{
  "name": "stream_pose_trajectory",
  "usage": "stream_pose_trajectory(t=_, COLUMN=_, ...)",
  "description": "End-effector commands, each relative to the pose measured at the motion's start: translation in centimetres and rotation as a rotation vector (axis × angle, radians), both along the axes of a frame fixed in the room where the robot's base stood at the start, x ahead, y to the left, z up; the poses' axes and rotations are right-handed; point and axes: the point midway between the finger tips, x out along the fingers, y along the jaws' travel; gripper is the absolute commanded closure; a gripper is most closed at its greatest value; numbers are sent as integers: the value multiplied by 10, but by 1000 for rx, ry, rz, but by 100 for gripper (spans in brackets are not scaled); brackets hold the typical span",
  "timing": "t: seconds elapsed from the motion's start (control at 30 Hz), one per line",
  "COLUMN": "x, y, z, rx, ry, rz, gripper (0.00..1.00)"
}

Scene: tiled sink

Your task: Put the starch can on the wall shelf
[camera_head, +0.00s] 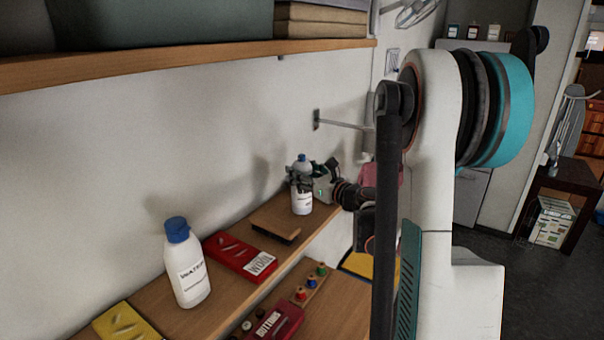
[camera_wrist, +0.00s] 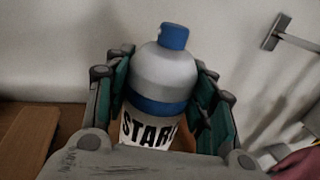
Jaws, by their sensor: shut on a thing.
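The starch can (camera_head: 302,203) is a white and silver spray can with a blue cap and blue band. It is upright at the far end of the lower wooden wall shelf (camera_head: 212,288). I cannot tell whether its base touches the board. My gripper (camera_head: 299,180) is shut on the can's upper body from the right. In the wrist view the can (camera_wrist: 163,75) stands between the green-lined fingers of my gripper (camera_wrist: 165,108), with "STAR" readable on its label. The can's lower end is hidden there by the gripper body.
A brown brush (camera_head: 275,228), a red box (camera_head: 240,257), a white bottle with blue cap (camera_head: 188,275) and a yellow packet (camera_head: 127,324) sit along the lower shelf. An upper shelf (camera_head: 180,60) overhangs it. A wall bracket (camera_head: 340,123) juts out behind the can.

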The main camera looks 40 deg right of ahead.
Motion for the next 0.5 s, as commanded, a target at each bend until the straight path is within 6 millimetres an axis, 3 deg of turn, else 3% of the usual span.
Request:
stream_pose_trajectory(t=0.33, x=0, y=0, z=-3, rx=1, ry=-1, rz=0, gripper=100)
stream_pose_trajectory(t=0.37, x=0, y=0, z=-2, rx=0, ry=0, rz=0, gripper=43)
stream_pose_trajectory(t=0.43, x=0, y=0, z=-2, rx=0, ry=0, rz=0, gripper=30)
stream_pose_trajectory(t=0.5, x=0, y=0, z=-2, rx=0, ry=0, rz=0, gripper=30)
